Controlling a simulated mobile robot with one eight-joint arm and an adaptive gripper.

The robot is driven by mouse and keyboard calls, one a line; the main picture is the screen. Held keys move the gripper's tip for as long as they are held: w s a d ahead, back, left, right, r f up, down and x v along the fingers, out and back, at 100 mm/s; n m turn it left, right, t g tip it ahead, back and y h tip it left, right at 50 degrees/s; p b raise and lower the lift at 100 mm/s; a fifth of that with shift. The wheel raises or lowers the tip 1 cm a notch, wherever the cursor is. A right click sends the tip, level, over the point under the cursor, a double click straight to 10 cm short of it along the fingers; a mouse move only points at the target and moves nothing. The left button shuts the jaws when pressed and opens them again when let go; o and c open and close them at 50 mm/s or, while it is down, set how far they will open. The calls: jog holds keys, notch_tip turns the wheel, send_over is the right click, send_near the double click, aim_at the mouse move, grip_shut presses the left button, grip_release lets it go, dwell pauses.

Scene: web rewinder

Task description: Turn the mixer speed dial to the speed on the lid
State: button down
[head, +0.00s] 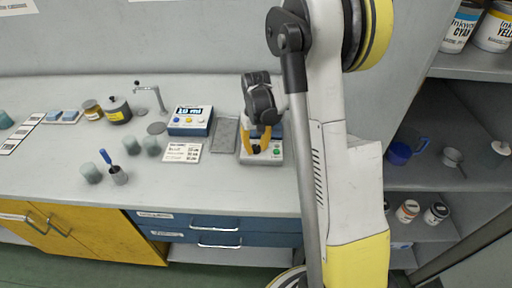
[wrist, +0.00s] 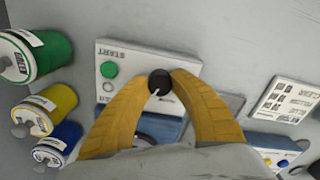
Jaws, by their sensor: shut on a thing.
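The mixer (head: 262,160) is a white-fronted box on the bench, with a green button that also shows in the wrist view (wrist: 110,69). Its black round speed dial (wrist: 159,81) has a white pointer mark towards the lower left in the wrist view. My gripper (wrist: 160,78) has its two yellow fingers shut on the dial, one on each side. In the head view my gripper (head: 260,146) reaches down onto the mixer front. The dial's scale is mostly hidden by the fingers. I cannot read a speed on any lid.
Green (wrist: 40,55), yellow (wrist: 48,108) and blue (wrist: 58,143) cans stand beside the mixer. A printed card (head: 182,153), a grey pad (head: 224,135) and a blue display box (head: 190,121) lie left of it. The front bench edge is clear. Shelves stand at right.

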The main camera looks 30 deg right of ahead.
aim_at(256, 147)
dwell(0.4)
jog(key=c, duration=1.1)
grip_release()
notch_tip(256, 147, up, 12)
